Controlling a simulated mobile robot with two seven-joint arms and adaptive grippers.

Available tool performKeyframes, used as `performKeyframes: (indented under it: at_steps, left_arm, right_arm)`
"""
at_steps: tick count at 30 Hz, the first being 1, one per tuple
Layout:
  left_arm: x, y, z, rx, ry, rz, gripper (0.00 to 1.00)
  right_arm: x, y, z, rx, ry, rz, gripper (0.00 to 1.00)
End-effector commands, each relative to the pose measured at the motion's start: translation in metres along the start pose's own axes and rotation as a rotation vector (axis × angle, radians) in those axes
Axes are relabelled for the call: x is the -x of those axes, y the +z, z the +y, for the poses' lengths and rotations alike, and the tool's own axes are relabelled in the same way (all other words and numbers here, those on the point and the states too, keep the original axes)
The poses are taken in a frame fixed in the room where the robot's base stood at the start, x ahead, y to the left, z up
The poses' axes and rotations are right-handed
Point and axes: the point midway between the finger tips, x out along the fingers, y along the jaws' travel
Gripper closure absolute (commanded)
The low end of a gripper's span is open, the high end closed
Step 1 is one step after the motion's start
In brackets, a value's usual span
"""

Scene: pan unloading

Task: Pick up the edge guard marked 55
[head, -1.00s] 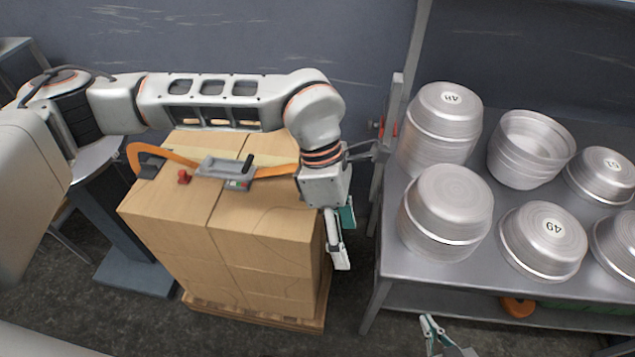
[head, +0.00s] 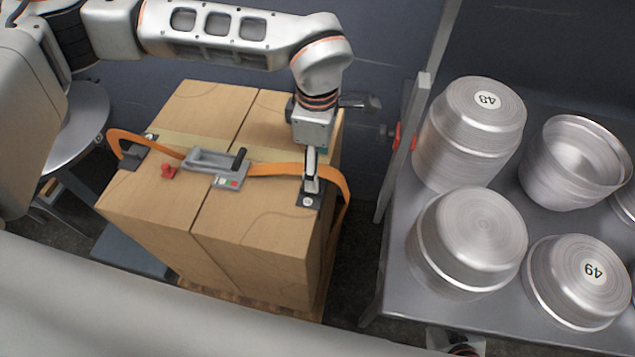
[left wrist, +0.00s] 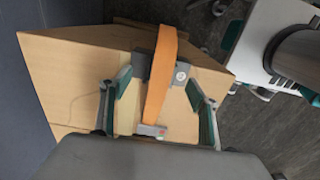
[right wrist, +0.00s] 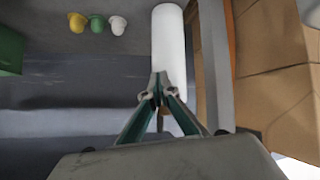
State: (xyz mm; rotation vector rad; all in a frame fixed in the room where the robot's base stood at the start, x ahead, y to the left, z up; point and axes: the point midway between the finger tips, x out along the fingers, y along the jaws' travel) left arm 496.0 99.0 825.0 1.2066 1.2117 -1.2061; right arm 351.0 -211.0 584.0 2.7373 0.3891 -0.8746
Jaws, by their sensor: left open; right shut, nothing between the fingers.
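A dark edge guard (head: 307,201) with a small white label sits on the right top edge of the carton stack, under the orange strap (head: 275,169). A second dark edge guard (head: 130,154) sits on the left top edge. The numbers on both labels are too small to read. My left gripper (head: 312,180) points down over the right guard. In the left wrist view my left gripper (left wrist: 157,82) is open, its fingers either side of the strap, with the guard (left wrist: 181,74) beyond, not gripped. My right gripper (right wrist: 159,82) is shut and empty, away from the cartons.
A grey strap tensioner (head: 215,166) and a red piece (head: 168,171) lie on the cartons (head: 255,230). To the right, a metal table (head: 395,285) holds several round pans (head: 470,235). A narrow floor gap separates stack and table.

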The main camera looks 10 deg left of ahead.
Motion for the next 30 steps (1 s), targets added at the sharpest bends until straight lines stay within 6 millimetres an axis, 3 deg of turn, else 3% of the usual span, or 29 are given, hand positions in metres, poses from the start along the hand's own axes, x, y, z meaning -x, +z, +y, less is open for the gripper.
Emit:
performKeyframes:
  at_steps: [9, 17, 22, 23, 30]
  left_arm:
    - [-0.043, -0.001, -0.003, 0.000, -0.004, 0.000, 0.39]
    - [-0.047, -0.001, -0.001, 0.000, 0.001, -0.001, 0.39]
    - [-0.047, 0.000, -0.002, -0.001, 0.000, -0.001, 0.78]
    - [-0.047, 0.000, -0.002, -0.001, 0.000, -0.001, 0.81]
    - [-0.047, 0.000, -0.002, -0.001, 0.000, -0.001, 0.81]
  right_arm:
    - [-0.002, -0.001, 0.001, 0.004, 0.003, 0.005, 1.00]
    - [-0.006, -0.011, 0.006, 0.008, 0.011, 0.023, 1.00]
    - [-0.005, -0.009, 0.006, 0.008, 0.010, 0.020, 1.00]
    - [-0.005, -0.009, 0.006, 0.008, 0.010, 0.019, 1.00]
    - [-0.004, -0.006, 0.004, 0.006, 0.008, 0.013, 1.00]
